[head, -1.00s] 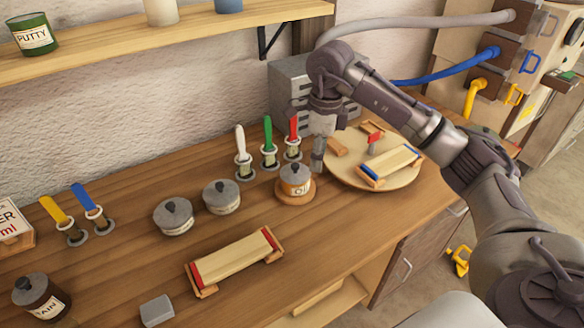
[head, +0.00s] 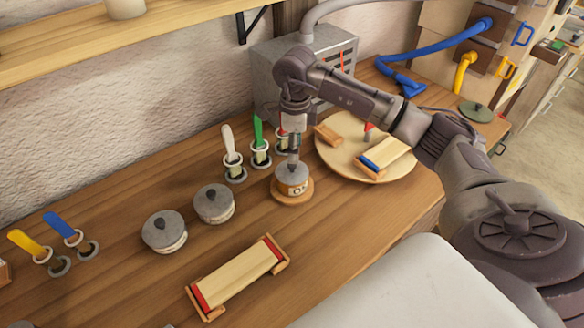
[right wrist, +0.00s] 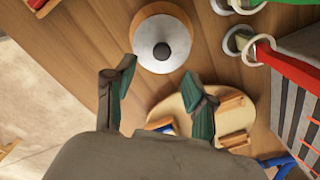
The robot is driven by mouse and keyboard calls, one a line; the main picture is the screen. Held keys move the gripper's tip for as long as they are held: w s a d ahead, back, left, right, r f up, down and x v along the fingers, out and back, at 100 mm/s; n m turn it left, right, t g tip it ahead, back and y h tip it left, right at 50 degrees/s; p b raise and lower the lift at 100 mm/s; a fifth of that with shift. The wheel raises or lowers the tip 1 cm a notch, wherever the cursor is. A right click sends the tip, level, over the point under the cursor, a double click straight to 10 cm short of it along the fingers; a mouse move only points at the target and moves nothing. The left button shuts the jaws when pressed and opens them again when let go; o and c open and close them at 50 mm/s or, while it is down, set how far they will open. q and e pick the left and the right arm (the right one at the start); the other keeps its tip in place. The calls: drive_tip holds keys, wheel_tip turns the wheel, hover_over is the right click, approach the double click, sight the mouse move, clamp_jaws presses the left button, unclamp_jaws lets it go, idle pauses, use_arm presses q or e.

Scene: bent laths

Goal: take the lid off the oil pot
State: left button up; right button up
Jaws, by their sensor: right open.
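The oil pot (head: 291,188) is a small brown pot with a pale label, standing on a round wooden coaster (head: 306,194) on the bench. Its grey round lid (head: 290,174) is on it; the lid (right wrist: 172,32) and its dark knob (right wrist: 161,50) show from above in the right wrist view. My right gripper (head: 293,155) points down just above the lid, close to the knob. In the right wrist view the fingers (right wrist: 160,72) are spread and empty, with the knob a little ahead of the gap. I cannot tell whether they touch the lid. My left gripper is out of view.
Two grey-lidded pots (head: 214,203) stand left of the oil pot. Brushes in ring holders (head: 232,155) stand close behind it. A round board (head: 340,166) with wooden blocks lies to its right. A lath in a red-ended frame (head: 238,277) lies in front.

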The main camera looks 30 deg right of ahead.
sight(292, 169)
drive_tip(key=shift+w+f, duration=0.1)
drive_tip(key=shift+f, duration=0.4)
drive_tip(key=shift+w+f, duration=0.1)
drive_tip(key=shift+f, duration=0.15)
drive_tip(key=f+p, duration=0.1)
drive_tip(key=f, duration=0.1)
drive_tip(key=f+p, duration=0.1)
drive_tip(key=f, duration=0.1)
drive_tip(key=shift+a+f+p, duration=0.1)
drive_tip(key=shift+a+p, duration=0.2)
drive_tip(key=shift+f, duration=0.5)
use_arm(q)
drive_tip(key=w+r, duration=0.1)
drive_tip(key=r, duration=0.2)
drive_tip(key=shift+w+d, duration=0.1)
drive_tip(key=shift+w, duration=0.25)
use_arm(e)
drive_tip(key=c, duration=1)
